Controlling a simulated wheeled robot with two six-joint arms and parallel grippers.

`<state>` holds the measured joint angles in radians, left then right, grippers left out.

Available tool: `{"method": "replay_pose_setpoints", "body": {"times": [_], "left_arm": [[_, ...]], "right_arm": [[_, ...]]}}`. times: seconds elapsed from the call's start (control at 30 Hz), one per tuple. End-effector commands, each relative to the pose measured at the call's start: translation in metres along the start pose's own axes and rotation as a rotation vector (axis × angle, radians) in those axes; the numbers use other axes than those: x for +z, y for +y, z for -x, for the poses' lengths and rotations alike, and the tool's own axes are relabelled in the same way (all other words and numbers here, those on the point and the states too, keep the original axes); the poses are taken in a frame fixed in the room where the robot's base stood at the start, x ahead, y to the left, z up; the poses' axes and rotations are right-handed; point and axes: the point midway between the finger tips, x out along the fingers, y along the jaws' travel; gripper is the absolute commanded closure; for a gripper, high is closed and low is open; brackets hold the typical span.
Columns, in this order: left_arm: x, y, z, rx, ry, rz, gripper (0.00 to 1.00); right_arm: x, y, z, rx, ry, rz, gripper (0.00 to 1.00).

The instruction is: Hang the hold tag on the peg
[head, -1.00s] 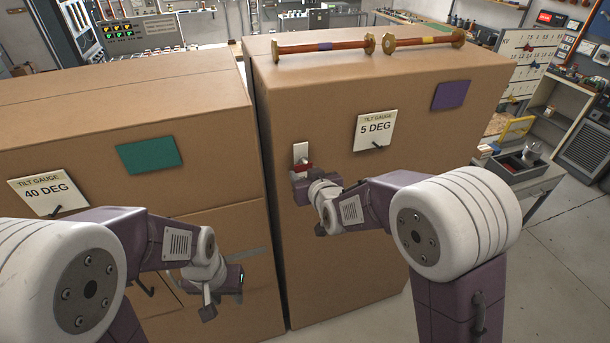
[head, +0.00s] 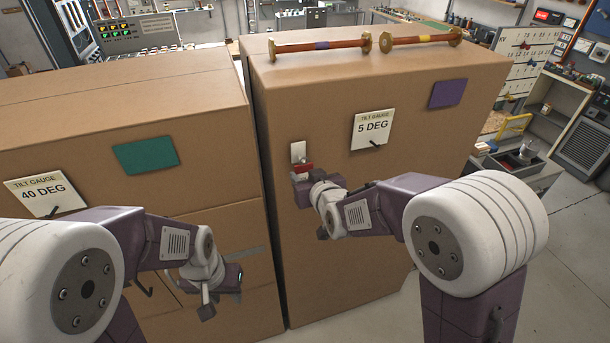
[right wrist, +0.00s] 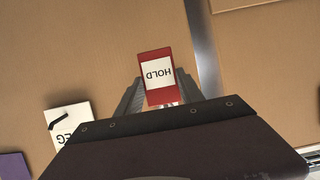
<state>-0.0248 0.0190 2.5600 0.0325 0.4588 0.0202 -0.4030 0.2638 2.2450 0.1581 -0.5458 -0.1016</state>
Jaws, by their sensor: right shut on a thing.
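The hold tag (right wrist: 159,72) is red with a white HOLD label, upside down in the right wrist view. It sits between the two fingers of my right gripper (right wrist: 158,95), which is shut on it. In the head view the red tag (head: 303,169) shows at the tip of my right gripper (head: 302,181), close to the cabinet front. A small pale plate (head: 298,151) on the cabinet is just above the tag; a peg on it cannot be made out clearly. My left gripper (head: 222,288) hangs low before the left cabinet, its fingers unclear.
The right cabinet (head: 345,240) carries a 5 DEG tilt gauge (head: 371,128) and a purple panel (head: 448,94). Two rods lie on its top. The left cabinet (head: 225,130) has a 40 DEG gauge (head: 44,191). A gap separates the cabinets.

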Motion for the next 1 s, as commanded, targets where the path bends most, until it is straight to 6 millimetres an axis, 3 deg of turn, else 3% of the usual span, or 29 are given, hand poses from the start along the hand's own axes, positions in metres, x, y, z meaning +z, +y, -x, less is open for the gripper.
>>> {"method": "replay_pose_setpoints", "body": {"times": [0.4, 1.0], "left_arm": [[0.0, 0.0, 0.003, 0.0, 0.0, 0.0, 0.64], [0.0, 0.0, -0.003, 0.0, 0.0, 0.0, 0.64]], "right_arm": [[-0.005, 0.0, 0.005, 0.0, 0.007, -0.001, 0.94], [0.006, -0.001, 0.032, -0.001, 0.005, -0.001, 0.94]]}}
